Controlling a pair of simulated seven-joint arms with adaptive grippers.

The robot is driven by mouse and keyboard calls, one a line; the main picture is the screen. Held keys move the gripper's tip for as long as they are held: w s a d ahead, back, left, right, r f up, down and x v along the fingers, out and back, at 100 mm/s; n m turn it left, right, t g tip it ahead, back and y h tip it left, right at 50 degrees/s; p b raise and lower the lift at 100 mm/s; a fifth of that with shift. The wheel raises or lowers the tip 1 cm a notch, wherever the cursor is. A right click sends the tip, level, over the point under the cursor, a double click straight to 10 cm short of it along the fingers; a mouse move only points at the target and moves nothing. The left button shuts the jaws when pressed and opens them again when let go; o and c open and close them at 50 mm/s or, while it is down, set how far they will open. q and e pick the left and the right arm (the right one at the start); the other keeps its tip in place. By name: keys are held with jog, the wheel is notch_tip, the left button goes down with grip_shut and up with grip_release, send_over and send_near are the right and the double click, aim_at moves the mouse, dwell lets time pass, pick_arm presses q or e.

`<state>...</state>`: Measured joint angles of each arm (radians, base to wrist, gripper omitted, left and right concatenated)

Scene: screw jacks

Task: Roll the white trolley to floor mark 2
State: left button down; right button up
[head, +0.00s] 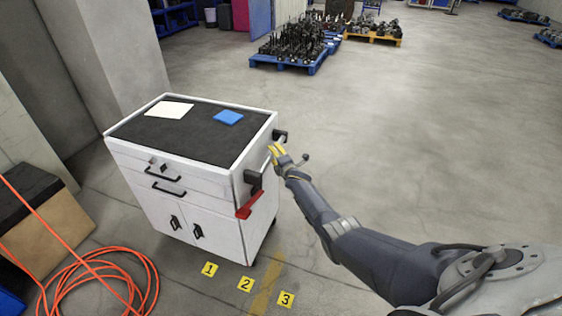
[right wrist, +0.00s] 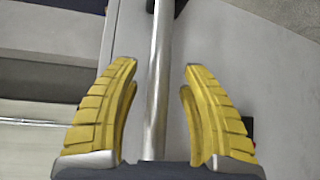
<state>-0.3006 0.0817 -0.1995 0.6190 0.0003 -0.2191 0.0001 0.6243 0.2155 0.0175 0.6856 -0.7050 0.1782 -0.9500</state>
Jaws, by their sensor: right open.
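The white trolley (head: 190,165) with a dark top stands at the left in the head view, just behind the floor marks. Yellow floor mark 2 (head: 245,284) lies between mark 1 (head: 210,269) and mark 3 (head: 286,299). My right gripper (head: 276,150) is at the trolley's right side, by its push handle. In the right wrist view the yellow fingers are open (right wrist: 158,105), one on each side of the metal handle bar (right wrist: 158,70), with gaps showing on both sides. The trolley's white side panel (right wrist: 230,60) is behind the bar. My left gripper is not in view.
A red part (head: 250,204) sticks out low on the trolley's right side. An orange hose (head: 100,268) and a cardboard box (head: 42,212) lie to the left. Pallets of metal parts (head: 290,62) stand far back. The floor to the right is clear.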

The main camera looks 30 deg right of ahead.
jog(key=s+r, duration=0.1)
jog(key=s, duration=1)
jog(key=shift+s+a+r, duration=0.25)
jog(key=shift+s+a, duration=0.05)
jog(key=shift+a, duration=0.05)
dwell(0.4)
jog(key=s+f+m+g, duration=0.2)
jog(key=s+f+m, duration=0.2)
jog(key=f, duration=0.6)
jog(key=s+f+m+g, duration=0.2)
jog(key=s+f+m, duration=0.2)
jog(key=f, duration=0.5)
jog(key=s+a+f+m+g, duration=0.3)
jog(key=s+f+m+g, duration=0.1)
jog(key=s+f, duration=1.5)
jog(key=s+a+f+m+g, duration=0.1)
jog(key=s+a+f, duration=0.3)
jog(key=s, duration=1)
jog(key=s+a+f+m+g, duration=0.1)
jog(key=s+a+f+g, duration=0.2)
jog(key=s, duration=1.2)
jog(key=s+a+f+m+g+y, duration=0.1)
jog(key=s+a+f+g, duration=0.2)
jog(key=s, duration=1.1)
notch_tip(320, 180, down, 5)
jog(key=shift+s+a+f, duration=0.15)
jog(key=shift+s+a, duration=0.2)
jog(key=shift+a, duration=0.6)
